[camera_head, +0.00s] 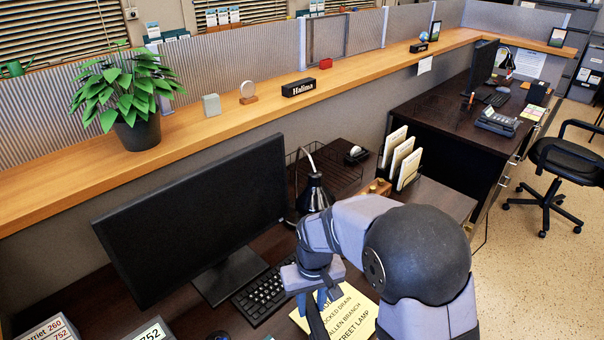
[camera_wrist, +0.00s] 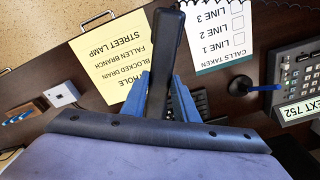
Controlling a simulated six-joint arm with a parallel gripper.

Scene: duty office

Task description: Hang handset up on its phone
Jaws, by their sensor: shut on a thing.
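The black handset (camera_wrist: 168,38) is held upright-looking in the wrist view between the blue fingers of my gripper (camera_wrist: 162,88), over the desk. In the head view my gripper (camera_head: 313,302) is in front of the keyboard and over the yellow sheet, with a dark part of the handset (camera_head: 315,321) below it. A phone (camera_wrist: 300,82) with a keypad and an "EXT 752" label shows at the right edge of the wrist view, apart from the handset. Part of it is cut off.
A yellow notice (camera_wrist: 112,58) and a call list (camera_wrist: 224,30) lie on the desk. A blue pen on a dark base (camera_wrist: 240,86) stands beside the phone. The monitor (camera_head: 195,215), keyboard (camera_head: 262,296) and black lamp (camera_head: 314,192) stand near my arm.

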